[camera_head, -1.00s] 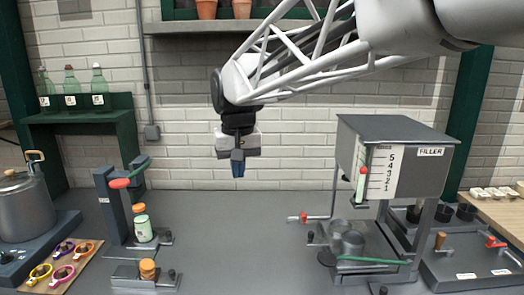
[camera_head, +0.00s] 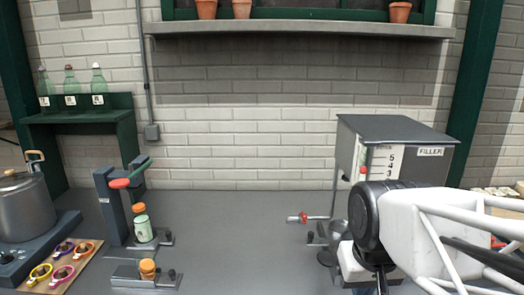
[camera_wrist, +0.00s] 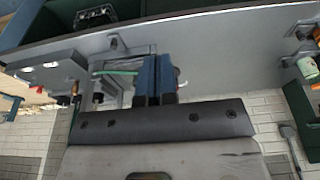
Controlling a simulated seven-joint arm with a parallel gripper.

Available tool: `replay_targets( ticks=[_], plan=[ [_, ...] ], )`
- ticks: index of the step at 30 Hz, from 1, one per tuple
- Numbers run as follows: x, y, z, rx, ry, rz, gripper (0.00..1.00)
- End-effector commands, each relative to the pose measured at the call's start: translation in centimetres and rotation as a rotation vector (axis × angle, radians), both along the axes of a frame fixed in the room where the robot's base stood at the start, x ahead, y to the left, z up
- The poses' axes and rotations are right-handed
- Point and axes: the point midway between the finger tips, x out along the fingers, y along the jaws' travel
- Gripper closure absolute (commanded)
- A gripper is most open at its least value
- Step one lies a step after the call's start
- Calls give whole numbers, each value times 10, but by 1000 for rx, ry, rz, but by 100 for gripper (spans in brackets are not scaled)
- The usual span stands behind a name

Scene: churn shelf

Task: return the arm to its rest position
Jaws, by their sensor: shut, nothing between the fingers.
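My gripper shows in the wrist view, its two blue fingers (camera_wrist: 156,78) together with nothing between them. In the head view my arm reaches in from the lower right. Its wrist covers the lower part of the filler (camera_head: 405,135), and the fingertips there are hidden or cut off at the bottom edge. The gripper hangs in front of the filler; I cannot tell its exact gap from it.
A press stand (camera_head: 112,205) with a green-white jar (camera_head: 143,230) stands left of centre. A pot (camera_head: 22,210), colored rings (camera_head: 62,262) and a green bottle shelf (camera_head: 80,117) are further left. The middle counter (camera_head: 235,235) is clear.

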Motion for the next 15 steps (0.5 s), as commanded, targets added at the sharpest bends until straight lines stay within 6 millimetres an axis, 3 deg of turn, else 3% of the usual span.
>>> replay_targets(
  ticks=[6, 15],
  plan=[
    [-28, -14, -20, -2, -12, -30, 100],
    [-32, -15, -24, -3, -14, -35, 100]
  ],
)
